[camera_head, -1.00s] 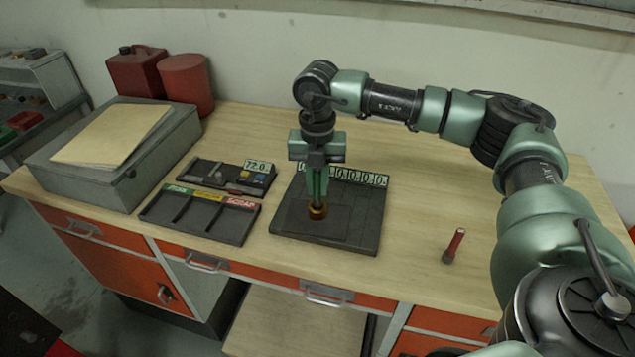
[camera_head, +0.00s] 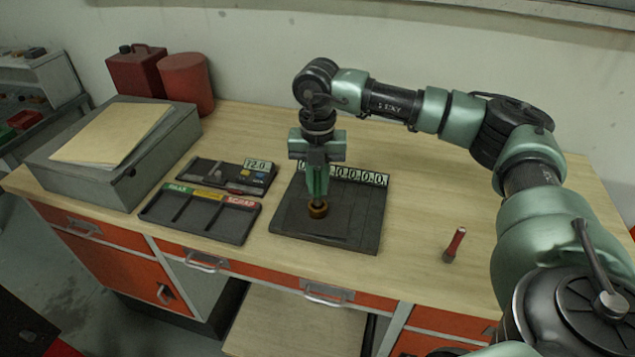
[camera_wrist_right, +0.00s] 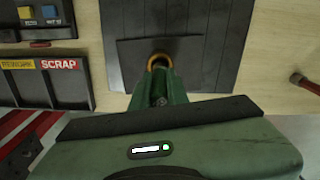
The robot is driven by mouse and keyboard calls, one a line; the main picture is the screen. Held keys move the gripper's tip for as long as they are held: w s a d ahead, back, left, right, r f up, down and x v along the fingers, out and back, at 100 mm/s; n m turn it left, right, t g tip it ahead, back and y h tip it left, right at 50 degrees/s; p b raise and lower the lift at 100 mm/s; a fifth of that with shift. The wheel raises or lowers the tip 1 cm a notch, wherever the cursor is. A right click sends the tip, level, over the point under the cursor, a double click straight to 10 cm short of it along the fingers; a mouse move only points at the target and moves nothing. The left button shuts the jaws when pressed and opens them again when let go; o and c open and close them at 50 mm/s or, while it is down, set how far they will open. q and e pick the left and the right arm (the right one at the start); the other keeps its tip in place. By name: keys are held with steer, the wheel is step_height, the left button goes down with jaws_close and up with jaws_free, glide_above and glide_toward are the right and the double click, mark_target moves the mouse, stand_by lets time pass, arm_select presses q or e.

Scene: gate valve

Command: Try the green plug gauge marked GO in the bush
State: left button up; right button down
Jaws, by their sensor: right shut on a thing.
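The brass-coloured bush (camera_head: 318,209) stands on the dark slab on the bench, directly below my right gripper (camera_head: 317,192). In the right wrist view the bush's rim (camera_wrist_right: 158,58) shows just beyond the fingertips (camera_wrist_right: 162,88). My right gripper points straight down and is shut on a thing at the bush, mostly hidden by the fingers. No green gauge stands elsewhere on the bench, so I take this to be the green GO plug gauge; its marking is hidden. I cannot tell how deep it sits in the bush. My left gripper is out of view.
The dark slab (camera_head: 355,230) has a strip of number labels at its back. A sorting tray (camera_head: 215,222) with green, yellow and red labels lies left, a gauge tray (camera_head: 205,175) behind it. A red-handled gauge (camera_head: 455,243) is at right. A grey box (camera_head: 160,145) stands far left.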

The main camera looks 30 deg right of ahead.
mark_target(318, 169)
steer(key=shift+f+b, duration=0.9)
steer(key=shift+f, duration=0.4)
stand_by(1.1)
steer(key=shift+r, duration=0.3)
stand_by(0.7)
steer(key=shift+r+p, duration=1)
steer(key=shift+r, duration=0.4)
steer(key=shift+r+p, duration=1.6)
steer(key=shift+r, duration=0.9)
